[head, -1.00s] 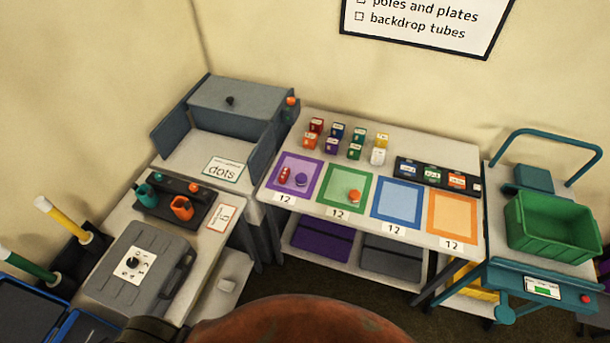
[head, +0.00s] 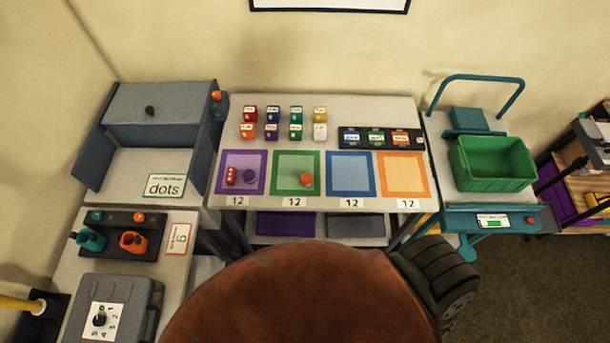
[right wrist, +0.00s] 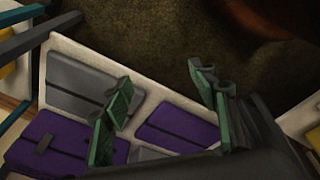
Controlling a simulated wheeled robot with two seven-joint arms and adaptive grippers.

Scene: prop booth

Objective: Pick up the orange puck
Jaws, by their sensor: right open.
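The orange puck (head: 306,180) lies on the green-bordered square (head: 283,189) of the white table, right of that square's middle. No gripper is near it in the head view. My right gripper (right wrist: 160,75) shows only in the right wrist view, with its green-padded fingers apart and nothing between them. Below it that view shows purple and grey flat cases on a shelf, and not the puck. My left gripper is in neither view.
Blue (head: 351,156) and orange (head: 403,158) squares are empty. Small labelled boxes and a black tray (head: 381,130) stand behind. A green crate (head: 492,181) is right, a grey cabinet (head: 150,110) left.

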